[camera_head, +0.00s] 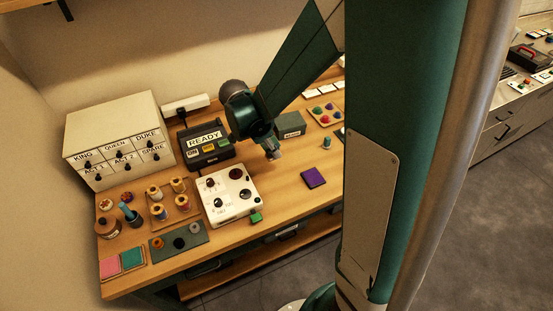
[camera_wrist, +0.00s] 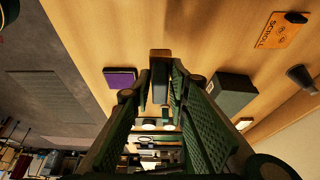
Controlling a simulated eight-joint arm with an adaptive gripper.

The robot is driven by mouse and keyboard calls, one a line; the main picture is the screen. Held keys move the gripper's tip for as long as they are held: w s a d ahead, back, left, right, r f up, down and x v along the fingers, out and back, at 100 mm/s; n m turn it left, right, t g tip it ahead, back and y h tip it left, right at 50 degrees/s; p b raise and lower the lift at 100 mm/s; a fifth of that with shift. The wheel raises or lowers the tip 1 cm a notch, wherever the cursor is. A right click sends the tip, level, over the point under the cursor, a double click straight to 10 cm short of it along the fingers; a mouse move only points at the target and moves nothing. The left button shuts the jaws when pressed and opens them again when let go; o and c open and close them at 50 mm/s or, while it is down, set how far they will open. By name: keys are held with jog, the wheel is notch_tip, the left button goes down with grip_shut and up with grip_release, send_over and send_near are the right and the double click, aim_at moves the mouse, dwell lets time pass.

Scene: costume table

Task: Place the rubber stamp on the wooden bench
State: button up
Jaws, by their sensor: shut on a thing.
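The wooden bench (camera_head: 283,190) runs across the head view, with bare wood around my gripper (camera_head: 273,153). In the wrist view my gripper (camera_wrist: 161,90) is shut on a small block (camera_wrist: 160,55) with a brown end and a darker grey side, which looks like the rubber stamp. Bare bench wood (camera_wrist: 215,35) lies beyond it. In the head view the held piece is small and mostly hidden by the fingers. I cannot tell whether it touches the bench or hangs just above it.
A purple pad (camera_head: 313,178) lies right of my gripper, near the front edge. A grey box (camera_head: 291,125) stands behind it. A white control panel (camera_head: 227,194) and the READY unit (camera_head: 205,144) stand to the left. A SCROLL plate (camera_wrist: 282,30) shows in the wrist view.

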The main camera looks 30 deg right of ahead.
aim_at(273, 157)
jog(key=shift+f, duration=2.15)
jog(key=shift+f, duration=0.15)
jog(key=shift+f+b, duration=0.3)
jog(key=shift+f, duration=1.65)
jog(key=shift+f, duration=0.15)
jog(key=o, duration=0.8)
jog(key=shift+o, duration=0.2)
jog(key=shift+r, duration=0.2)
jog(key=shift+p+v, duration=0.45)
jog(key=shift+v, duration=5.55)
